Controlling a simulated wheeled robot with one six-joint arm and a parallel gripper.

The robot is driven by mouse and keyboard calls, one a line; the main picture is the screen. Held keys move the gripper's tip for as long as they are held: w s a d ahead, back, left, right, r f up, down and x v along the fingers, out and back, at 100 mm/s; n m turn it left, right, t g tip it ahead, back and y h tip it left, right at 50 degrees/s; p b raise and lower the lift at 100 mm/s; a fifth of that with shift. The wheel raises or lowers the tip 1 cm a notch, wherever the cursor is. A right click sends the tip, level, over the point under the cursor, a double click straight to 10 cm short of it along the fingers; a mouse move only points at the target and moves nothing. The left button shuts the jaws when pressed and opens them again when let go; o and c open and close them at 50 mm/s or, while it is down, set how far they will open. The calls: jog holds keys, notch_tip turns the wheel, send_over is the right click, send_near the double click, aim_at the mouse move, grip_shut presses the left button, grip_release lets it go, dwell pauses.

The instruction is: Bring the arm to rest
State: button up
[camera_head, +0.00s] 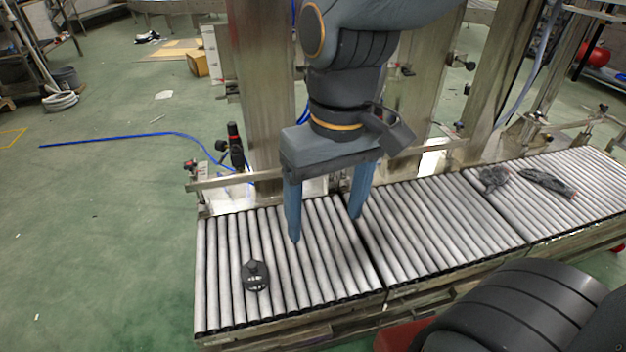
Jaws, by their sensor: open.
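My gripper (325,228) hangs from my dark grey arm in the upper middle of the head view. Its two blue fingers point down over the roller conveyor (225,240) and stand wide apart. Nothing shows between them. A small dark object with a knob on top (256,276) sits on the rollers, to the left of and nearer than the fingers, apart from them. I cannot tell whether the fingertips touch the rollers.
Steel posts (262,90) and a side rail (235,181) stand behind the conveyor. Dark cloth-like items (547,182) lie on the rollers at the right. A blue hose (120,139) crosses the green floor (90,230), which is largely clear at left.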

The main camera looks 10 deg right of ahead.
dwell(0.8)
jog(key=d+r+m+p, duration=0.3)
jog(key=d+r+p, duration=0.6)
jog(key=p, duration=1.1)
notch_tip(320, 180, up, 2)
jog(key=shift+d+r+h, duration=0.15)
jog(key=shift+d+h, duration=0.15)
jog(key=shift+d, duration=0.1)
